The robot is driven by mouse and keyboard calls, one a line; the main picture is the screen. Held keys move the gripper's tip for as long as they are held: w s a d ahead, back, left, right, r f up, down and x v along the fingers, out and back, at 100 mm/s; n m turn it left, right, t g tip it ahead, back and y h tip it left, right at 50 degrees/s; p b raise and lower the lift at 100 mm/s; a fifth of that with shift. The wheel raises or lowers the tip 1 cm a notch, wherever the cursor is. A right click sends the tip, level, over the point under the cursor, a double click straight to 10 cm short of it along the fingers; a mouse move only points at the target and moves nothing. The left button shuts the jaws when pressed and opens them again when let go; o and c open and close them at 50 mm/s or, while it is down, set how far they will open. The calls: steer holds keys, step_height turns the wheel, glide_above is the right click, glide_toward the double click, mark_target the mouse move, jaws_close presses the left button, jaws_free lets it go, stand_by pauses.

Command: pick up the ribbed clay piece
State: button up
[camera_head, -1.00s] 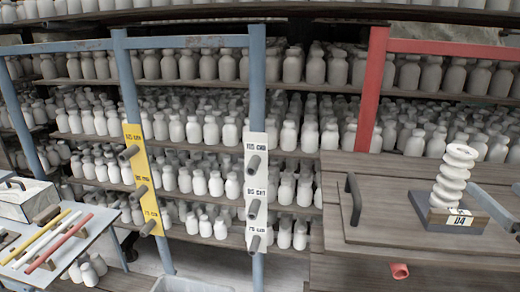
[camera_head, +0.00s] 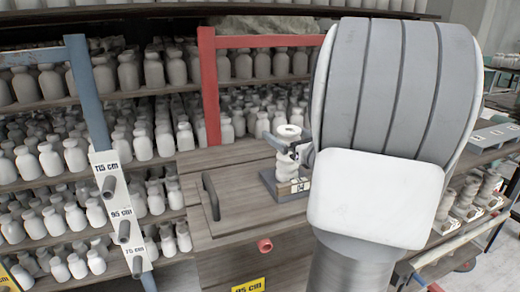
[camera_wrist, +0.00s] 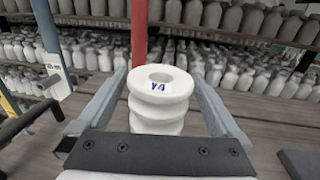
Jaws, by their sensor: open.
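The ribbed clay piece (camera_head: 288,150) is white and ringed, standing upright on a small dark base block (camera_head: 268,182) with a label. In the wrist view the piece (camera_wrist: 160,112) stands in the middle, with a hollow top and a blue mark on its upper rim. My gripper (camera_wrist: 160,80) is open, with one finger on each side of the piece and a gap showing on both sides. The lower part of the piece is hidden in the wrist view by my gripper's body.
The piece's block stands on a wooden worktop (camera_head: 240,219) with a dark handle (camera_head: 210,197) at left. A red post (camera_head: 208,85) and shelves of white bottles are behind. Other ribbed pieces (camera_head: 466,195) stand at right. A red knob (camera_head: 265,245) sticks out in front.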

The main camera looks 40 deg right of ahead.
steer(key=shift+w, duration=0.6)
jaws_close()
